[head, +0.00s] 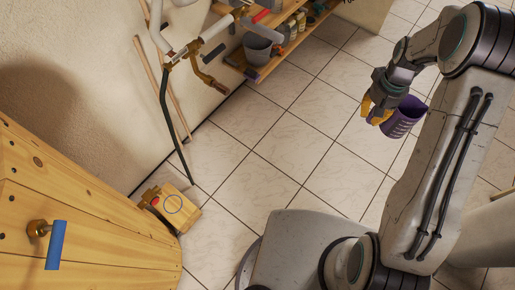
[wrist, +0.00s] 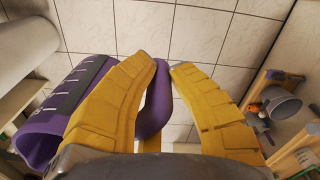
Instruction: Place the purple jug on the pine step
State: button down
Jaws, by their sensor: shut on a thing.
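The purple jug (head: 405,118) hangs in my gripper (head: 372,108) at the upper right of the head view, above the tiled floor. In the wrist view the jug (wrist: 70,112) lies left of my gripper (wrist: 166,66), with a dark marked strip on its side. The yellow fingers are shut on the jug's handle, which shows between them. The pine step (head: 190,217) is a low wooden block at the lower left of the head view, with a dark ring and a red spot on top. My gripper and the jug are well apart from it.
A wooden cabinet (head: 90,225) with a blue-handled valve (head: 56,245) stands left of the step. A shelf with a grey bucket (head: 257,47) stands at the back. The tiled floor (head: 290,150) between is clear.

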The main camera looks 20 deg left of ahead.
aim_at(176, 204)
jog(key=i+z, duration=0.2)
jog(key=z, duration=0.25)
jog(key=i+j+z, duration=0.15)
jog(key=z, duration=0.35)
jog(key=j+z, duration=0.1)
jog(key=z, duration=0.35)
jog(key=i+j+z, duration=0.1)
jog(key=z, duration=0.35)
jog(key=j+z, duration=0.25)
jog(key=z, duration=0.25)
jog(key=j+z, duration=0.1)
jog(key=z, duration=0.8)
jog(key=j+z, duration=0.1)
jog(key=z, duration=0.4)
jog(key=k+z, duration=0.1)
jog(key=z, duration=0.35)
jog(key=k+j+z, duration=0.1)
jog(key=z, duration=0.8)
jog(key=k+z, duration=0.1)
jog(key=z, duration=0.3)
jog(key=k+l+z, duration=0.1)
jog(key=z, duration=0.25)
jog(key=k+l+z, duration=0.1)
jog(key=z, duration=0.3)
